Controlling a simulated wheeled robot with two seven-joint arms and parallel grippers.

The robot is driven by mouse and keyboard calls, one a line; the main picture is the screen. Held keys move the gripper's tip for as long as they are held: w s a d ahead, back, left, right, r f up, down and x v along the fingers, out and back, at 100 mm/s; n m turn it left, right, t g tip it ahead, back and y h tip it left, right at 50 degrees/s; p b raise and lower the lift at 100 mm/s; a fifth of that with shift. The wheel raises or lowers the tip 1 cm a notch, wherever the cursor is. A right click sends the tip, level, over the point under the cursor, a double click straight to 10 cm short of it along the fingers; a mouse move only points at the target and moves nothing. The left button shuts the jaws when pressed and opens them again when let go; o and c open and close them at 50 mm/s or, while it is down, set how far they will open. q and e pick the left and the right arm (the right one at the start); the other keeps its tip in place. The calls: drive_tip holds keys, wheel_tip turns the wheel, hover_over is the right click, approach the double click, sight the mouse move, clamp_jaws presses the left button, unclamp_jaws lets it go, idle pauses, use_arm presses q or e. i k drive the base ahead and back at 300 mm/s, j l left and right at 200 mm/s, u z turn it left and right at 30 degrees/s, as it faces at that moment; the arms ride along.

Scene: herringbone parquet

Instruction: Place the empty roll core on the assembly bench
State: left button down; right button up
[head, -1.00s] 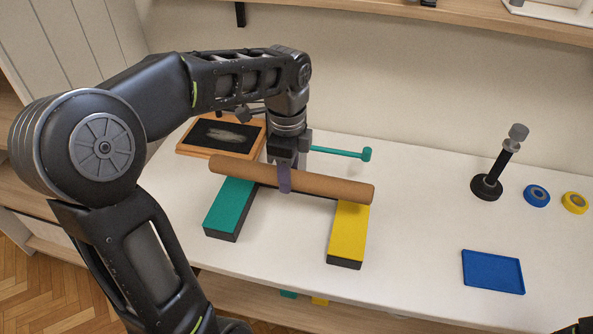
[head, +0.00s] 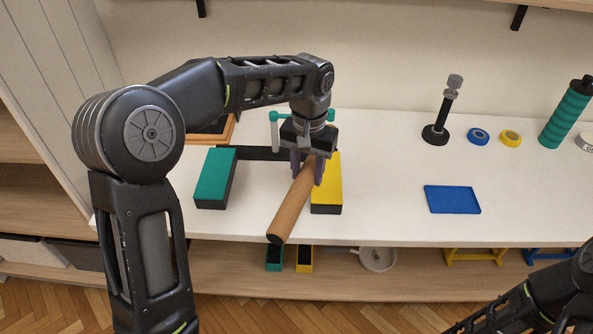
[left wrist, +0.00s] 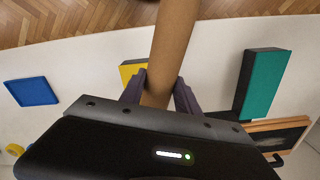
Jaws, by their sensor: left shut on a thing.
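The empty roll core, a plain brown cardboard tube (head: 291,205), is in my left gripper (head: 308,170). In the head view it slants toward the front edge of the white bench top (head: 385,190), its near end low and dark inside. Its far end is hidden by the gripper. In the left wrist view the tube (left wrist: 172,45) runs up between the two purple fingers (left wrist: 160,95), which are shut on it. It overlaps the yellow block (head: 327,182) in the head view; I cannot tell its height above the bench. My right gripper is not in view.
A teal block (head: 212,178) stands left of the yellow one, with a dark bar behind. A blue tray (head: 452,199), a black post (head: 436,132), two tape rolls and a teal cylinder (head: 565,115) stand to the right. Bench between yellow block and tray is clear.

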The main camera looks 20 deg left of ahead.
sight(573, 193)
drive_tip(key=i+l+z, duration=0.1)
drive_tip(key=i+l, duration=0.15)
drive_tip(key=l, duration=0.35)
drive_tip(key=i+l+z, duration=0.1)
drive_tip(key=i+l, duration=0.15)
drive_tip(key=l, duration=0.35)
drive_tip(key=i+l+z, duration=0.1)
drive_tip(key=i+l, duration=0.15)
drive_tip(key=l, duration=0.3)
drive_tip(key=i+l+z, duration=0.1)
drive_tip(key=i+l, duration=0.2)
drive_tip(key=l, duration=0.25)
drive_tip(key=i+l+z, duration=0.1)
drive_tip(key=i+l, duration=0.25)
drive_tip(key=l, duration=0.15)
drive_tip(key=i+l+z, duration=0.1)
drive_tip(key=i+l, duration=0.2)
drive_tip(key=l, duration=0.2)
